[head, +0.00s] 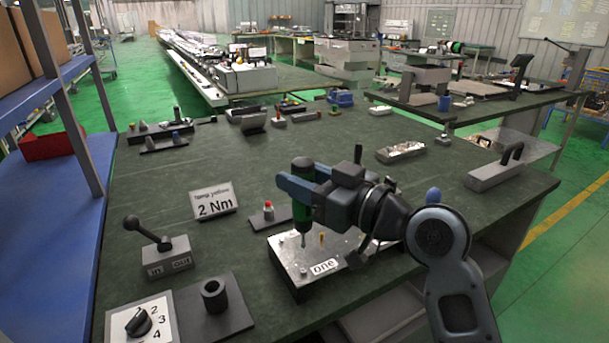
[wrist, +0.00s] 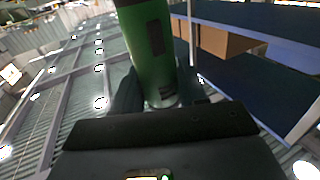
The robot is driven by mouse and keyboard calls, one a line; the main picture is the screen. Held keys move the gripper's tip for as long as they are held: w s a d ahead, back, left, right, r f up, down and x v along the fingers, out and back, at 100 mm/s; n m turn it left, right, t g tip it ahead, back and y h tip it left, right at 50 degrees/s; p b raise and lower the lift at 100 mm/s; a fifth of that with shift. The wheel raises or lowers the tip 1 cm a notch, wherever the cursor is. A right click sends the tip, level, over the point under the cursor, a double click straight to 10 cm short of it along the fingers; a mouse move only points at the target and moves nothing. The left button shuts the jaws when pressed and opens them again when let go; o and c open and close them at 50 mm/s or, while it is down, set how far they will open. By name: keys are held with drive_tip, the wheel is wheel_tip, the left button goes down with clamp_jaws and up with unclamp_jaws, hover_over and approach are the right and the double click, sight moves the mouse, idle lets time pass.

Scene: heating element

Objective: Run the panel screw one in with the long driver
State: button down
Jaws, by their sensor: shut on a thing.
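My gripper (head: 303,188) is shut on the green driver (head: 302,215), which it holds upright, shaft down, over the left part of the metal panel (head: 289,262). The shaft's lower end is close to the panel surface; I cannot tell whether it touches a screw. A label "one" (head: 325,267) lies at the panel's front edge. A small brass-coloured post (head: 322,238) stands right of the shaft. In the wrist view the green driver handle (wrist: 147,45) shows between my fingers; its tip is hidden there.
Left of the panel are a "2 Nm" sign (head: 214,202), a small block with a red top (head: 268,213), a lever box marked in and out (head: 168,259), a black cup holder (head: 214,296) and a dial plate (head: 140,319). A grey block with a handle (head: 495,172) stands right.

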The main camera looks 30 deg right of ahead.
sight(303, 212)
drive_tip(key=shift+f+b, duration=2.55)
drive_tip(key=shift+b, duration=0.1)
drive_tip(key=shift+f+b, duration=0.8)
drive_tip(key=shift+b, duration=0.2)
idle(0.6)
drive_tip(key=shift+r, duration=0.1)
drive_tip(key=shift+r+p, duration=1.95)
drive_tip(key=shift+r, duration=0.6)
